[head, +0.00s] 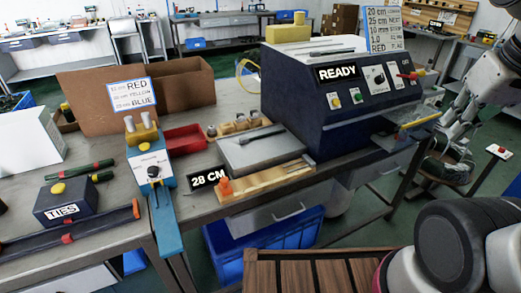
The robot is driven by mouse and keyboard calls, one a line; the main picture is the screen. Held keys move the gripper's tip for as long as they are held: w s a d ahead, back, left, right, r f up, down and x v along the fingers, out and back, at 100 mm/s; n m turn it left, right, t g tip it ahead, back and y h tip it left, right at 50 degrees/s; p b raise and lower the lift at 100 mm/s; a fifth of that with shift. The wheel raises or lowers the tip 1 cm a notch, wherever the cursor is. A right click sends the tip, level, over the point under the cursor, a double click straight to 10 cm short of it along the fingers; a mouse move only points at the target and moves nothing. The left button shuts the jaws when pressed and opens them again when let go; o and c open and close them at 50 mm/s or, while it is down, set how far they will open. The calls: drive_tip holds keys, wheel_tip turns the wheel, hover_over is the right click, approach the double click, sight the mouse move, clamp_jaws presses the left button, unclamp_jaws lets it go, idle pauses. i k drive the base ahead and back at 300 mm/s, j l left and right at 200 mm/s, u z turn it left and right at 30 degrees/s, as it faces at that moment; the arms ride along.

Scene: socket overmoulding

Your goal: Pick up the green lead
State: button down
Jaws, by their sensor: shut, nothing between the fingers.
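No green lead can be made out for certain. A dark coiled bundle (449,168), perhaps with leads in it, lies on a round stool at the right; its colour is hard to tell. My gripper (452,134) hangs just above this bundle, shut and empty. Whether it touches the bundle cannot be told.
A dark blue machine (330,92) with a READY display stands left of my gripper, its tray (418,122) close by. A red-buttoned box (497,152) is to the right.

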sight(243, 140)
drive_tip(key=i+l+u, duration=0.25)
drive_tip(key=u, duration=0.15)
drive_tip(key=i+l+u, duration=0.6)
drive_tip(key=l+u, duration=0.25)
